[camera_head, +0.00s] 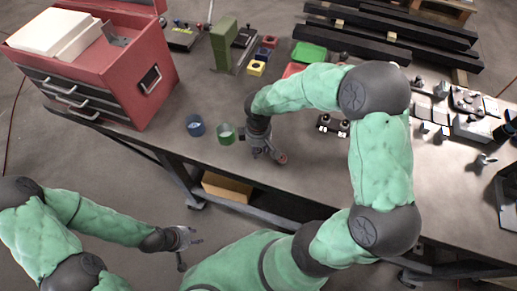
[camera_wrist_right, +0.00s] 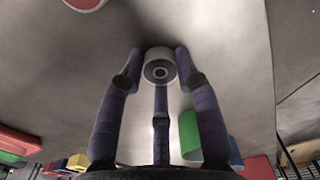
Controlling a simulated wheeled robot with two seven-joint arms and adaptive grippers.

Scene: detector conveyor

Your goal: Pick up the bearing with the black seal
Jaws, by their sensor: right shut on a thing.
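The gripper is shut on this bearing. A red round part (camera_head: 281,158) lies just right of the gripper; a red and white piece also shows at the top left of the wrist view (camera_wrist_right: 85,4). My left gripper (camera_head: 190,246) is open and empty, low in front of the table.
A red tool chest (camera_head: 130,70) is at the left. A green block (camera_head: 223,45), small coloured blocks (camera_head: 257,68) and black rails (camera_head: 400,45) lie at the back. Metal parts (camera_head: 465,115) cover the right side.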

